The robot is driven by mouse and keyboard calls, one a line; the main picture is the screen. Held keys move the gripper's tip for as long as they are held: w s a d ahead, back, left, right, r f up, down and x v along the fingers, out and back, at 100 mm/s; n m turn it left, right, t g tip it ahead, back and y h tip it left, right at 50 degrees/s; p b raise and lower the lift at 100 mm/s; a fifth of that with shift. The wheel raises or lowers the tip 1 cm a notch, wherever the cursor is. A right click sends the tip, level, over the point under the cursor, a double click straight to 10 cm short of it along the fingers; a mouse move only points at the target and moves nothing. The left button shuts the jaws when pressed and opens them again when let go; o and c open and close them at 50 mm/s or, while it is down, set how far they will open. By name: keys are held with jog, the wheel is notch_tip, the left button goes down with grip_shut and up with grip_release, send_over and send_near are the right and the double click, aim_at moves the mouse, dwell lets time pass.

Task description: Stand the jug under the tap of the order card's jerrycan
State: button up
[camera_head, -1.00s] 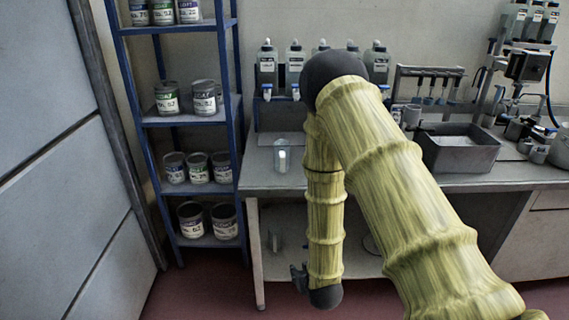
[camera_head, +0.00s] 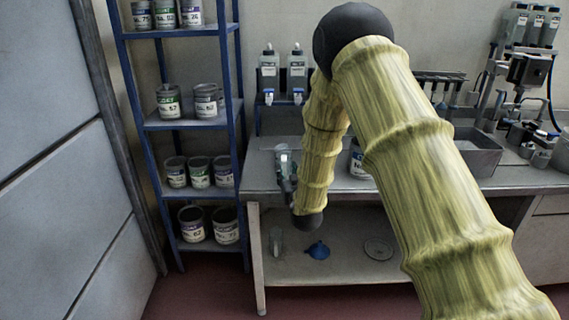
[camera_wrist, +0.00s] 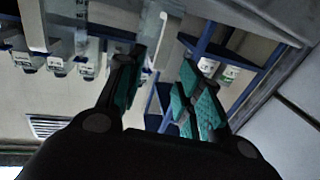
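The clear jug (camera_head: 282,154) stands on the left end of the bench, partly hidden by my gripper. My gripper (camera_head: 287,176) is in front of it at the bench's front edge. In the wrist view my gripper (camera_wrist: 158,88) is open, its green-padded fingers apart; a faint see-through shape lies beyond them, and I cannot tell if it is the jug. Two grey jerrycans with taps, a left one (camera_head: 268,77) and a right one (camera_head: 297,77), show on the wall above the bench; my arm hides the space to their right. I see no readable order card.
A blue rack (camera_head: 239,130) of paint cans stands left of the bench (camera_head: 255,183). A can (camera_head: 357,160) stands behind my arm. A blue funnel (camera_head: 318,251), a round disc (camera_head: 378,249) and a clear vessel (camera_head: 276,241) are on the shelf below. A grey tub (camera_head: 473,150) is at right.

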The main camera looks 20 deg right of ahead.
aim_at(284, 166)
jog(key=shift+w+d+f+p, duration=0.15)
jog(key=shift+w+p, duration=0.25)
jog(key=shift+w, duration=1)
jog(key=shift+w+d+f+p, duration=0.1)
jog(key=shift+w+p, duration=0.3)
jog(key=shift+w, duration=1)
grip_shut()
